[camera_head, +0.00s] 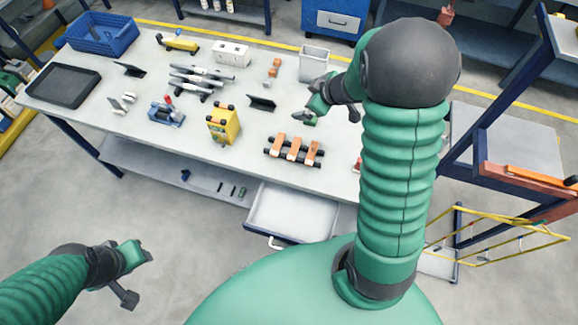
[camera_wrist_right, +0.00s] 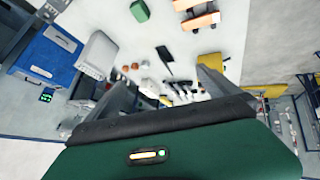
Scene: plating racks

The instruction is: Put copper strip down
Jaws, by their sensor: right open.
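Copper strips (camera_head: 294,150) lie side by side across a black rack (camera_head: 271,152) near the front edge of the table. Copper strips (camera_wrist_right: 198,22) also show at the top of the right wrist view. My right gripper (camera_head: 328,112) is above the table, behind and to the right of the rack. It is open, and in the right wrist view its fingers (camera_wrist_right: 163,92) are spread with no strip held between them. My left gripper (camera_head: 139,277) is in front of the table at lower left, with its fingers apart and empty.
The table (camera_head: 225,178) carries a yellow device (camera_head: 223,124), a black tray (camera_head: 62,86), a blue crate (camera_head: 102,34) and a grey bin (camera_head: 313,64). An open drawer (camera_head: 292,212) juts out in front. A blue-framed stand (camera_head: 480,150) is at right.

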